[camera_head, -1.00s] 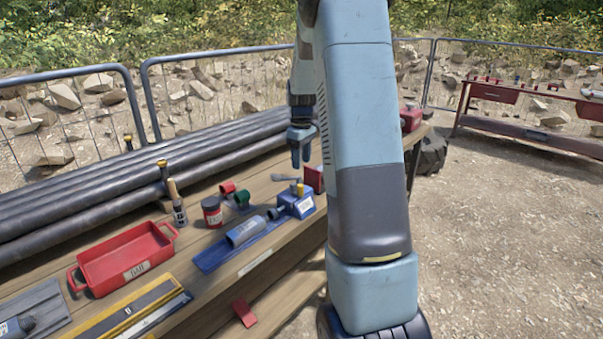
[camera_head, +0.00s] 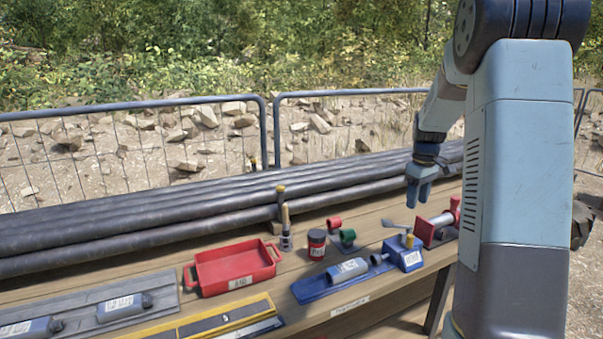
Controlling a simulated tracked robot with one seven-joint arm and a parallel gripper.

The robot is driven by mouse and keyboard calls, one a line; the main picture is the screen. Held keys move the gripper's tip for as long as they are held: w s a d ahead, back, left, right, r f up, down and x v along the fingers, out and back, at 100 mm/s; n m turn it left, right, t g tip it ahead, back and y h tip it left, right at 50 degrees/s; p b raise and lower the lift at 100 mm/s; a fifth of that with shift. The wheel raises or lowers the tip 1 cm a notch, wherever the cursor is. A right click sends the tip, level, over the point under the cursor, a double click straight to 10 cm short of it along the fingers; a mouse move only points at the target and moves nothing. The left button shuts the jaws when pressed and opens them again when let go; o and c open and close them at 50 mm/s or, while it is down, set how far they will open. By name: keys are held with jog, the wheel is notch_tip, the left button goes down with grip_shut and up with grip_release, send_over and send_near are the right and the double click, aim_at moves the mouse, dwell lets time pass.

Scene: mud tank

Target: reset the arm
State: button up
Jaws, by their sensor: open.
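My arm stands at the right of the view, its big pale blue link upright and its forearm bending down to the left. My gripper (camera_head: 419,192) hangs pointing down above the right part of the wooden bench (camera_head: 285,272). Its two fingers are apart with nothing between them. Below it are a blue box valve (camera_head: 404,256) with a grey lever and a red-ended fixture (camera_head: 425,233). The gripper appears clear of both. My arm hides part of the bench's right end.
A red tray (camera_head: 232,268), a dark red-lidded jar (camera_head: 317,244), a blue board with a grey cylinder (camera_head: 346,271) and a yellow-edged level (camera_head: 222,320) lie on the bench. Black pipes (camera_head: 150,232) run behind it, then a metal fence (camera_head: 268,130). Air above the bench's left is clear.

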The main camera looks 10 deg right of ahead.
jog(key=s+a+r+m+t, duration=0.1)
jog(key=s+a+r+t, duration=0.1)
jog(key=s+a+r, duration=0.55)
jog(key=s+a+r+m+t, duration=0.1)
jog(key=s+a, duration=0.4)
jog(key=s, duration=0.7)
jog(key=s+a+r+m+t, duration=0.2)
jog(key=s+a, duration=0.4)
jog(key=s, duration=0.6)
notch_tip(320, 180, up, 2)
jog(key=shift+s+a+r+m+t, duration=0.15)
jog(key=shift+s+m+t, duration=0.2)
jog(key=shift+m, duration=0.45)
